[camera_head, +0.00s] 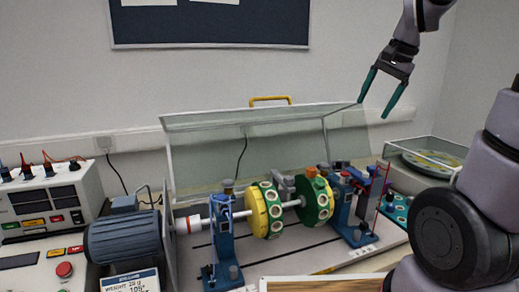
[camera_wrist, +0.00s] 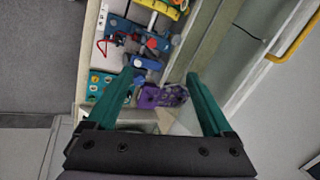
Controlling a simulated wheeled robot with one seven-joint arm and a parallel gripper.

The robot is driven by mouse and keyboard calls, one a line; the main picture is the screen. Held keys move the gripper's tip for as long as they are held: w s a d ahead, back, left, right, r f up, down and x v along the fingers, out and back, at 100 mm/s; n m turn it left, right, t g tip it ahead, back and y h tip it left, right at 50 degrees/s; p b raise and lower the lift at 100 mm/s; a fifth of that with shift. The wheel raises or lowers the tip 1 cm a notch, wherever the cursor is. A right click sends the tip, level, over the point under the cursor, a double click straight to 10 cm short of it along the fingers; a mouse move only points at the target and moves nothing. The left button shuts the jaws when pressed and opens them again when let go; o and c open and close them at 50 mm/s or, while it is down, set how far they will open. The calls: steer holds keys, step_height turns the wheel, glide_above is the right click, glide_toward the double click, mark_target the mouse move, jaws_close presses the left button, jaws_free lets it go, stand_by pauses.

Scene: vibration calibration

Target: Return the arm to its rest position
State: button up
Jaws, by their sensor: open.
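My gripper (camera_head: 383,93) is at the upper right in the head view, in the air above the right end of the clear cover. Its two teal fingers point down and are spread apart with nothing between them. In the wrist view my gripper (camera_wrist: 163,84) also shows open and empty. My arm comes down from the top right edge, and another part of my arm fills the right side of the head view.
Below stands a rig with a yellow disc (camera_head: 258,211) and a green disc (camera_head: 314,199) on a shaft, beside a blue motor (camera_head: 125,237). A raised clear cover with a yellow handle (camera_head: 270,100) stands behind. A control box (camera_head: 45,205) is at left.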

steer(key=s+a+r+n+t, duration=0.1)
steer(key=s+a+n, duration=0.2)
steer(key=s, duration=0.4)
steer(key=s+a+r+n+t, duration=0.2)
steer(key=s+a+n, duration=0.1)
steer(key=s, duration=0.4)
steer(key=shift+a+r, duration=0.1)
stand_by(0.7)
